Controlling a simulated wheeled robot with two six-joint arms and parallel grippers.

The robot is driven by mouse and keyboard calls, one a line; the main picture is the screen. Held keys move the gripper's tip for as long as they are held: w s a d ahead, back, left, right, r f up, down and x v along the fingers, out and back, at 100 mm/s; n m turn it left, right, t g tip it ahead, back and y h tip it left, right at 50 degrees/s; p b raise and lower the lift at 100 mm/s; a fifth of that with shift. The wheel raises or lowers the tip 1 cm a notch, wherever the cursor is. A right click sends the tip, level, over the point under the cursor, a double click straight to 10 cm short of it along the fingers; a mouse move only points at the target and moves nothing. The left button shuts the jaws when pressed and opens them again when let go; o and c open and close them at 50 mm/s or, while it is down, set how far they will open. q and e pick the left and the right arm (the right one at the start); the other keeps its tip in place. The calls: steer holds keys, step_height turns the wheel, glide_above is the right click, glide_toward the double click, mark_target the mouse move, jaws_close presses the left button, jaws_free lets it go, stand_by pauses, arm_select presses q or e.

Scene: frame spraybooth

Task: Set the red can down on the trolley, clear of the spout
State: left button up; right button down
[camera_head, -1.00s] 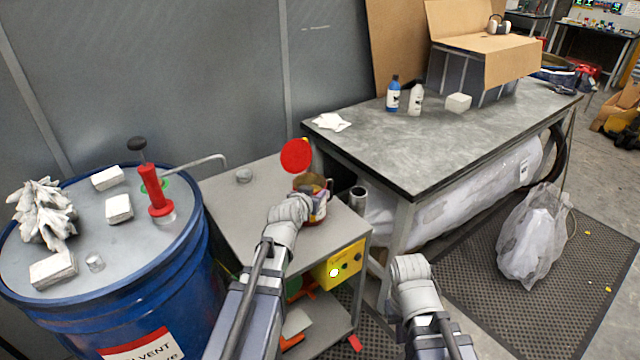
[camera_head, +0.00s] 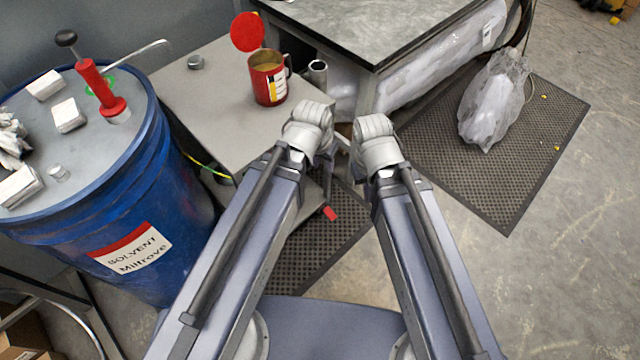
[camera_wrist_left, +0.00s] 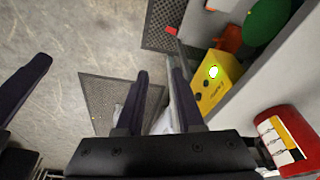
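The red can (camera_head: 269,88) stands upright on the trolley top (camera_head: 215,115), near its right edge. It has a white-and-yellow label, a handle on its right, tan contents and a raised round red lid (camera_head: 247,32). The metal spout (camera_head: 140,51) reaches from the red pump (camera_head: 100,88) over the trolley's back left, well apart from the can. My left gripper (camera_wrist_left: 160,92) is empty, fingers apart; the can (camera_wrist_left: 290,142) is outside them at the right in the left wrist view. My right wrist (camera_head: 377,145) shows beside the left one; its fingers are hidden.
A blue solvent drum (camera_head: 165,185) stands left of the trolley, white blocks on its lid. A metal cylinder (camera_head: 318,75) is right of the can. A workbench (camera_head: 350,25) stands behind.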

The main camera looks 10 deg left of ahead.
arm_select(q)
steer(key=s+g+y, duration=0.2)
steer(key=s, duration=0.5)
steer(key=shift+s+d+f+g, duration=0.2)
steer(key=shift+g, duration=0.2)
steer(key=shift+c, duration=0.4)
